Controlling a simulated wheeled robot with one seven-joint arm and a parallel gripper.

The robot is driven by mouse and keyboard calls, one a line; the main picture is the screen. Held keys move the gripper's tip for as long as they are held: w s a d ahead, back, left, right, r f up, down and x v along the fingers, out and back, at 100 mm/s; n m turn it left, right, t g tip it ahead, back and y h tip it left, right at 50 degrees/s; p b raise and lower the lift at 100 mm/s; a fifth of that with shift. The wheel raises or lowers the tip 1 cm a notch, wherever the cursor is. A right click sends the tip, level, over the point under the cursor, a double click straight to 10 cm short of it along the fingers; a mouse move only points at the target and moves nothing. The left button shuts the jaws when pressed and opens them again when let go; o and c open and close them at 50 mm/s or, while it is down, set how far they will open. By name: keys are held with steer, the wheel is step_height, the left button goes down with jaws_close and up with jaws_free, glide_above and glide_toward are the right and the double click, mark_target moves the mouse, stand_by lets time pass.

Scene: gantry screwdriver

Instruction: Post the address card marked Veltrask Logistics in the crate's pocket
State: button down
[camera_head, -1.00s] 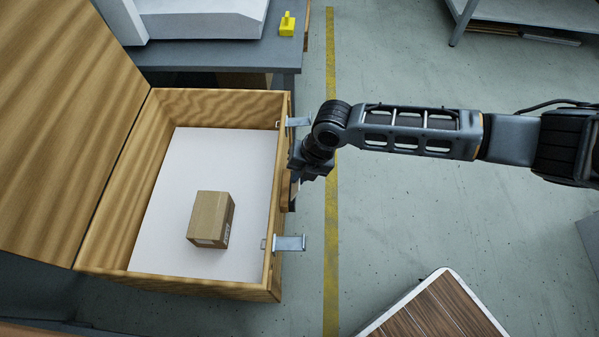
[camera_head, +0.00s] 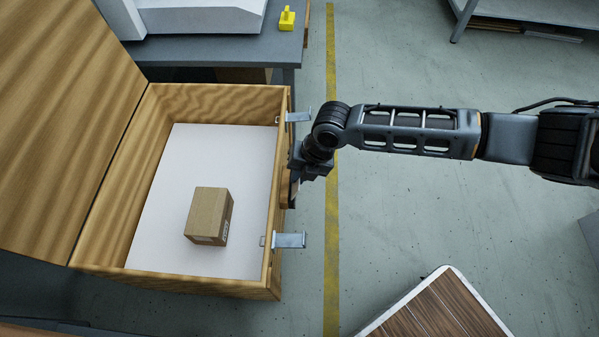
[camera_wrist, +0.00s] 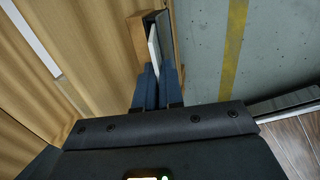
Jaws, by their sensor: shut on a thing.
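The open wooden crate (camera_head: 180,286) stands at the left, its lid (camera_head: 62,115) tipped back. My gripper (camera_wrist: 158,88) is at the outside of the crate's right wall, between the two latches. In the wrist view its blue fingers are shut on a thin white card (camera_wrist: 153,48), seen nearly edge-on. The card's far end is beside a wooden block with a dark inner face (camera_wrist: 137,36) on the crate wall, which looks like the pocket. I cannot tell whether the card is inside it or just alongside. The card's writing cannot be read.
Metal latches (camera_head: 290,240) stick out from the crate's right wall on both sides of my gripper. A cardboard box (camera_head: 207,214) lies inside the crate. A grey bench (camera_head: 215,48) stands behind. A wood-topped table (camera_head: 430,310) is at the lower right. Open floor lies between.

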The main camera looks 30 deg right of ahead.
steer(key=shift+f, duration=0.1)
stand_by(0.3)
steer(key=c, duration=1.2)
jaws_free()
steer(key=p+v, duration=0.3)
steer(key=v, duration=0.4)
steer(key=shift+r, duration=0.4)
steer(key=shift+d, duration=0.1)
